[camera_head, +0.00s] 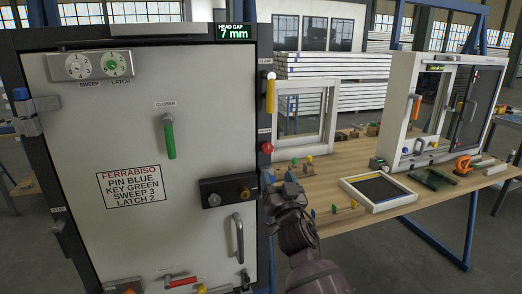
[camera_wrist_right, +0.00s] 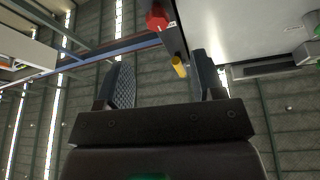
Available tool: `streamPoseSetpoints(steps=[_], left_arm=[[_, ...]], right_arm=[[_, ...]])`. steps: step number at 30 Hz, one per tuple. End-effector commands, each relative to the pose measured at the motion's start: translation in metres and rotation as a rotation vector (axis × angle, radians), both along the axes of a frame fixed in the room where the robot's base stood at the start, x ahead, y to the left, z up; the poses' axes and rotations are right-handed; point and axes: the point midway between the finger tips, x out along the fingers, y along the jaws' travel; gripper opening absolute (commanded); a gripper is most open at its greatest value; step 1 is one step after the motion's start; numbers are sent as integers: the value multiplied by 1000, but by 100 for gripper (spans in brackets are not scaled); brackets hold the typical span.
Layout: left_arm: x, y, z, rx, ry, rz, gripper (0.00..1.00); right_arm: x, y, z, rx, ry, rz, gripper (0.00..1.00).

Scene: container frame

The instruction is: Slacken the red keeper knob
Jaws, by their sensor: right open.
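The red keeper knob (camera_head: 267,148) sits on the dark right-hand post of the door frame, under a small label. In the right wrist view the red knob (camera_wrist_right: 157,18) shows near the top edge, beyond the fingertips. My right gripper (camera_head: 280,180) is just below the knob in the head view, apart from it. In the wrist view its two fingers (camera_wrist_right: 162,78) stand apart with nothing between them close by. My left gripper is not in view.
A yellow handle (camera_head: 270,92) hangs above the knob on the same post. The white door (camera_head: 120,130) carries a green handle (camera_head: 169,137) and a dark lock plate (camera_head: 212,192). A wooden bench (camera_head: 340,165) with small parts and window frames stands to the right.

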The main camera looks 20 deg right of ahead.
Motion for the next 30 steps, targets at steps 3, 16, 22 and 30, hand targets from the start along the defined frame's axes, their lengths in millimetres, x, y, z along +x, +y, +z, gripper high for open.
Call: streamPoseSetpoints(steps=[3, 16, 22, 30], left_arm=[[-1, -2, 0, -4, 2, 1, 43], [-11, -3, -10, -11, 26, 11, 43], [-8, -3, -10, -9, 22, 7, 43], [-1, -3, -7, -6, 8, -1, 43]], right_arm=[[2, -1, 1, 25, -2, 11, 62], [52, -3, 21, 26, -2, 11, 62], [78, -4, 31, 26, -2, 11, 62], [97, -5, 39, 26, -1, 10, 62]])
